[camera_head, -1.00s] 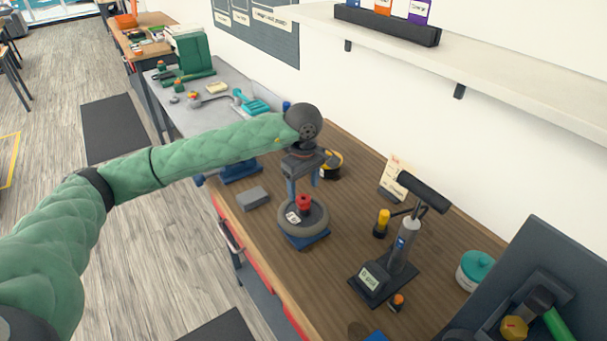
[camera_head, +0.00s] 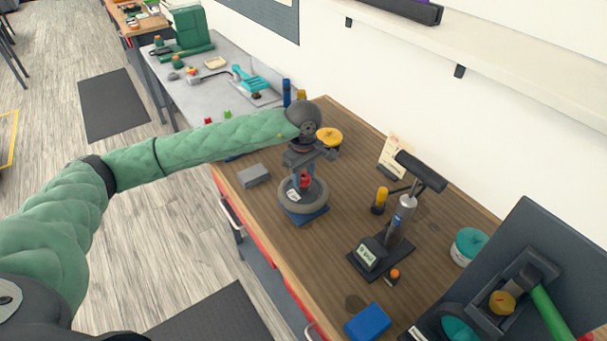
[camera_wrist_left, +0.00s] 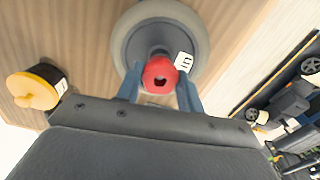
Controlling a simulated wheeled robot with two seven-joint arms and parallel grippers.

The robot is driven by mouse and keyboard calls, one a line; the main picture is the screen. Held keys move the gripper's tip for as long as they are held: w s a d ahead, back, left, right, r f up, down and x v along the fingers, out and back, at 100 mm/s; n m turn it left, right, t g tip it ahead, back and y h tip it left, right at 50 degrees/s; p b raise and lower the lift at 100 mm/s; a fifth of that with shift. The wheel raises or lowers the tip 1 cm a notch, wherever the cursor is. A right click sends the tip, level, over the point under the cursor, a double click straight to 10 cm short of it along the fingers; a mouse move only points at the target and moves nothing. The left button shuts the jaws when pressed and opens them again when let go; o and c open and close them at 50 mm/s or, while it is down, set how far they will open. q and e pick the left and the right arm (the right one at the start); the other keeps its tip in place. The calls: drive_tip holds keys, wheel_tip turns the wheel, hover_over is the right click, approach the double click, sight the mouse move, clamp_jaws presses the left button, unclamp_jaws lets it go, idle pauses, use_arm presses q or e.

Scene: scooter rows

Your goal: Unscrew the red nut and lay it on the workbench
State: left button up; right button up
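The red nut (camera_head: 305,181) sits at the centre of a small grey wheel (camera_head: 318,205) on a blue base, on the wooden workbench (camera_head: 345,235). My left gripper (camera_head: 304,177) points down over the wheel, with its fingers lowered to the nut. In the left wrist view the red nut (camera_wrist_left: 160,74) lies between the tips of the two blue fingers of the left gripper (camera_wrist_left: 160,90). The fingers stand apart on either side of it; contact is not clear. A white tag (camera_wrist_left: 185,61) lies on the wheel beside the nut. My right gripper is out of view.
A grey block (camera_head: 254,175) lies left of the wheel. A yellow-topped container (camera_head: 328,137) stands behind the gripper. A black stand with a pump-like tool (camera_head: 403,215) and a blue box (camera_head: 368,322) are to the right. Bare wood lies between wheel and stand.

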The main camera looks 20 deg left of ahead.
use_arm(q)
drive_tip(key=shift+c, duration=1)
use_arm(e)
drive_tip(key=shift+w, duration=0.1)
use_arm(q)
drive_tip(key=shift+n+b, duration=0.45)
drive_tip(key=shift+n, duration=0.25)
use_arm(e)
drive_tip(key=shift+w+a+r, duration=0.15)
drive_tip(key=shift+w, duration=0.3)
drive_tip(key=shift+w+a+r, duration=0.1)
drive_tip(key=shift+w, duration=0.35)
use_arm(q)
drive_tip(key=shift+n+b, duration=0.35)
drive_tip(key=shift+n, duration=0.45)
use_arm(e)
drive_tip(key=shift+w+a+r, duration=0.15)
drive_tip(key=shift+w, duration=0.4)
use_arm(q)
drive_tip(key=shift+n+b, duration=0.35)
drive_tip(key=shift+n, duration=0.35)
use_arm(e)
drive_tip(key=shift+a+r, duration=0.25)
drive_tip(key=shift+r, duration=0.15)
